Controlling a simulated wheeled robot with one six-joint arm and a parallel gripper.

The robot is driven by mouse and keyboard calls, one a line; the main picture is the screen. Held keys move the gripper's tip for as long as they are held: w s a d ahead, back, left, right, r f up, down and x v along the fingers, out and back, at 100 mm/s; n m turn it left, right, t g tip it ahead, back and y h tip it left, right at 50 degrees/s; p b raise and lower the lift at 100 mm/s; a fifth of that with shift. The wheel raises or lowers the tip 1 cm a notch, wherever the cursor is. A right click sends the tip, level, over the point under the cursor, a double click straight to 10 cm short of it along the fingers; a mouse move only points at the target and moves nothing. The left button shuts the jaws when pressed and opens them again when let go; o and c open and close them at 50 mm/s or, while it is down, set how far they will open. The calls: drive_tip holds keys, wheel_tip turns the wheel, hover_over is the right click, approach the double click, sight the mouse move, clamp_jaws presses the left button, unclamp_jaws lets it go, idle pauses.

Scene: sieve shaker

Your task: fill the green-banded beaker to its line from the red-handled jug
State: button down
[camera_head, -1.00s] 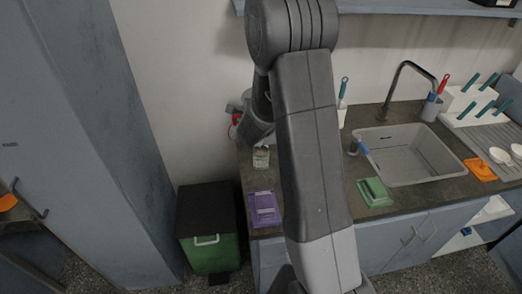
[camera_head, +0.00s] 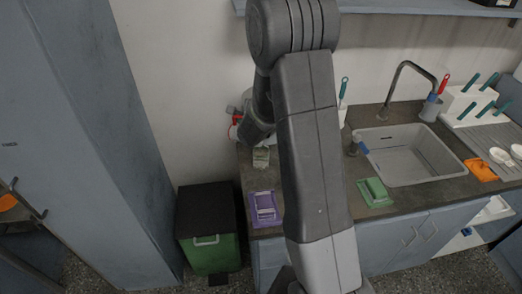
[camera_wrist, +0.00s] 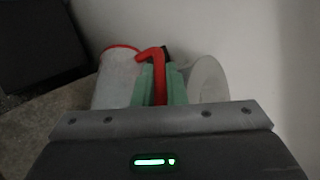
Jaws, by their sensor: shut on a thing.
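The red-handled jug shows in the wrist view as a pale cylinder with a red rim (camera_wrist: 116,80) and a red handle (camera_wrist: 158,75). My gripper (camera_wrist: 160,88) has green finger pads, which are shut on the handle. In the head view, a bit of the jug's red (camera_head: 235,121) shows at the left of my wrist, by the wall; my arm hides the fingers. A small clear vessel (camera_head: 261,157), probably the beaker, stands on the counter just below my wrist. Its green band and fill level are too small to make out.
A pale round object (camera_wrist: 208,79) stands close to the right of the handle in the wrist view. A purple object (camera_head: 264,208) lies near the counter's front edge. A green one (camera_head: 375,192) lies by the sink (camera_head: 410,158). A green bin (camera_head: 208,245) stands below, left.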

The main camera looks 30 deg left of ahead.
sight(236, 116)
drive_tip(key=shift+a+r+h+p, duration=0.15)
drive_tip(key=shift+r+h+p, duration=0.2)
drive_tip(key=shift+p, duration=0.4)
drive_tip(key=a+p, duration=0.1)
drive_tip(key=p, duration=0.1)
drive_tip(key=shift+r+h+p, duration=0.15)
drive_tip(key=shift+h+p, duration=0.2)
drive_tip(key=shift+a+f+n+g+h, duration=0.25)
drive_tip(key=shift+f+n+g+h, duration=0.05)
drive_tip(key=shift+w+a+f+h+b, duration=0.1)
drive_tip(key=shift+a+f+h+b, duration=0.15)
drive_tip(key=shift+f, duration=0.2)
drive_tip(key=shift+w+a+f+h+b, duration=0.15)
drive_tip(key=shift+f+h+b, duration=0.1)
drive_tip(key=shift+f+h, duration=0.15)
drive_tip(key=shift+s+a+f+b, duration=0.1)
drive_tip(key=shift+a+f+b, duration=0.05)
drive_tip(key=shift+b, duration=0.3)
drive_tip(key=shift+r, duration=0.25)
drive_tip(key=shift+a+f+h+b, duration=0.15)
drive_tip(key=shift+h+b, duration=0.2)
drive_tip(key=shift+b, duration=0.35)
